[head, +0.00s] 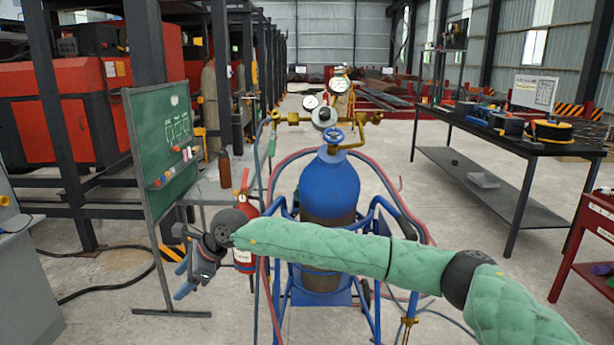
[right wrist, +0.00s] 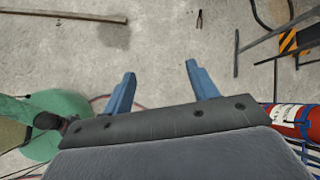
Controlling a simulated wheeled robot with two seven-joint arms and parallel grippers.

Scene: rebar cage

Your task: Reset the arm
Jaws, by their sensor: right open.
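My right arm (head: 320,248), in a green quilted sleeve, reaches from the lower right across the head view to the left. It passes in front of the blue gas cylinder. My right gripper (head: 180,278) hangs at its end, left of the red fire extinguisher and in front of the green chalkboard's stand. In the right wrist view the two blue fingers (right wrist: 158,90) are spread apart with only bare concrete floor between them. The gripper is open and empty. My left gripper is not in view.
The blue cylinder (head: 328,190) stands on a blue cart with hoses and gauges. A red extinguisher (head: 243,255) is close to my right gripper; it also shows in the right wrist view (right wrist: 294,115). A green chalkboard (head: 162,135) stands left. A black table (head: 465,172) stands right.

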